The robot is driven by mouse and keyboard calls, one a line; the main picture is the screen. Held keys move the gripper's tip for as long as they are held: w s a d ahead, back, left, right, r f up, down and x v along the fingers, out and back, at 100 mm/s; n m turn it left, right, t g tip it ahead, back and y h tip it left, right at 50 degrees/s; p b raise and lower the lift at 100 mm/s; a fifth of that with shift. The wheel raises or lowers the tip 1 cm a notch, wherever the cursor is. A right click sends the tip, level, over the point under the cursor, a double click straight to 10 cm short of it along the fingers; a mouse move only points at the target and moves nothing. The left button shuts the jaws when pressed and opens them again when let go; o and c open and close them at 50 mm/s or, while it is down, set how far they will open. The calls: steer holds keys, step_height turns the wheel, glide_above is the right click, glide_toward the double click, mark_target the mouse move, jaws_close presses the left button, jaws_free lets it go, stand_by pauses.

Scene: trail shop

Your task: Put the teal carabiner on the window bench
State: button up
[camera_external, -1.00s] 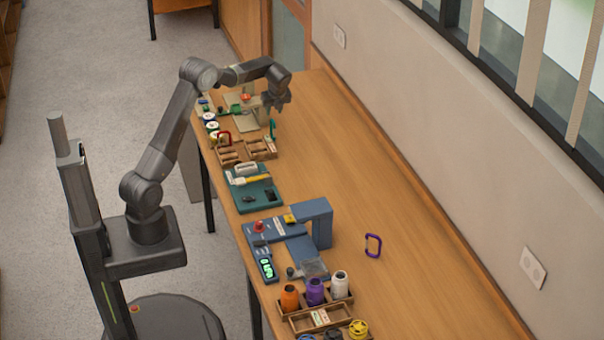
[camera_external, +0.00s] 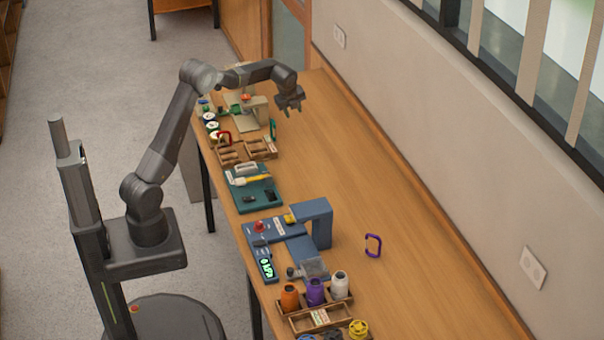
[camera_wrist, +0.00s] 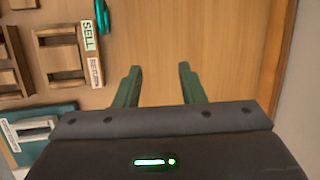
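The teal carabiner (camera_external: 272,129) stands on the long wooden bench (camera_external: 345,150) under the window, beside the right end of a wooden divided tray. In the wrist view the carabiner (camera_wrist: 103,16) is cut by the top edge, left of the fingers. My gripper (camera_external: 291,106) is above the bench, up and to the right of the carabiner in the external view. In the wrist view my gripper (camera_wrist: 160,69) has its two fingers apart, with only bare bench between them.
The divided tray (camera_wrist: 62,58) carries SELL and RETURN labels. A teal mat (camera_external: 262,196), a blue press-like fixture (camera_external: 318,222), a purple carabiner (camera_external: 373,246) and bottles stand nearer. The bench's wall side is mostly clear.

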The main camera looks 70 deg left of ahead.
steer(key=w+d+r+n+t+b, duration=0.1)
steer(key=w+d+r+n+t, duration=0.1)
steer(key=w+d+n+t, duration=0.4)
steer(key=w+d+r+n+t+b, duration=0.1)
steer(key=w+d+r+n+t, duration=0.25)
steer(key=w, duration=0.45)
steer(key=n+g+y+b, duration=0.2)
steer(key=n+g+y, duration=0.9)
steer(key=n, duration=1.4)
glide_toward(273, 120)
steer(key=shift+n+g+h, duration=0.25)
steer(key=shift+g+h, duration=0.25)
steer(key=shift+g, duration=0.15)
steer(key=x, duration=0.5)
steer(key=shift+w+a+r, duration=0.2)
steer(key=shift+w+r, duration=0.1)
steer(key=shift+w, duration=0.05)
steer(key=shift+p+x, duration=0.55)
steer(key=shift+x, duration=2.4)
steer(key=shift+w, duration=0.1)
jaws_close()
